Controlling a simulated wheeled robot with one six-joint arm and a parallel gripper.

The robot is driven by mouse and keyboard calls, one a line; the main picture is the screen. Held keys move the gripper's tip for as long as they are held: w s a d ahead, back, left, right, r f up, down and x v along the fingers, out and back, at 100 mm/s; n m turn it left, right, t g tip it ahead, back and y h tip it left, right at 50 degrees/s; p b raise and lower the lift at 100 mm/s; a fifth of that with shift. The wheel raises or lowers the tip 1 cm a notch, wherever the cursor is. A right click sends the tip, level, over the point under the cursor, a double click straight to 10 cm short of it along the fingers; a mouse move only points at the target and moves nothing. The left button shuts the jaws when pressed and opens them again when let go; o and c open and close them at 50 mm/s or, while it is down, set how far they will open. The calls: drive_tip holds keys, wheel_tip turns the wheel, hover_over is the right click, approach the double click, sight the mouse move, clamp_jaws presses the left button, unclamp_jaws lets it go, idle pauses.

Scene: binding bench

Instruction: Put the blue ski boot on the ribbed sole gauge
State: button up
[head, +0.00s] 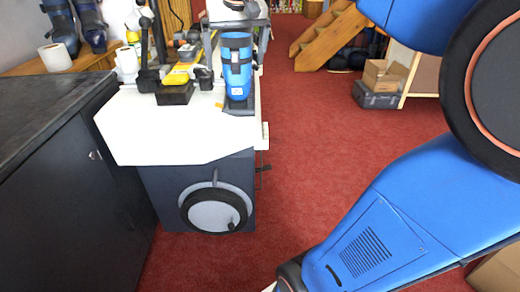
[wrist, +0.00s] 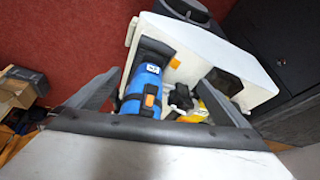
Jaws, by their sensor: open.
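The blue ski boot (head: 238,73) stands upright on the white bench in the head view, with dark straps around its upper part. A dark flat plate (head: 241,108) shows at its foot; I cannot make out ribs, so I cannot tell whether this is the ribbed sole gauge. In the wrist view the boot (wrist: 143,92) appears between the two grey fingers of my gripper (wrist: 158,80). The fingers are wide apart, with a gap to the boot. The gripper is out of the head view, and the boot's lower end is partly hidden in the wrist view.
The white bench (head: 160,135) has clear room at its front. A yellow tool (head: 180,77) and dark fixtures stand left of the boot. A dark cabinet (head: 50,160) is at left, with dark boots (head: 88,25) and a paper roll (head: 55,57) behind. Red floor lies right.

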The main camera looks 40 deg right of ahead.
drive_tip(key=s+a+f+n, duration=0.2)
drive_tip(key=s+a+f, duration=0.1)
drive_tip(key=s+f, duration=0.8)
drive_tip(key=s+a+f+n+y, duration=0.1)
drive_tip(key=s+a+f, duration=0.3)
drive_tip(key=s+f, duration=0.7)
wheel_tip(320, 180, down, 2)
drive_tip(key=shift+a+f+n+y, duration=0.15)
drive_tip(key=shift+a+n+y, duration=0.15)
drive_tip(key=shift+n, duration=0.1)
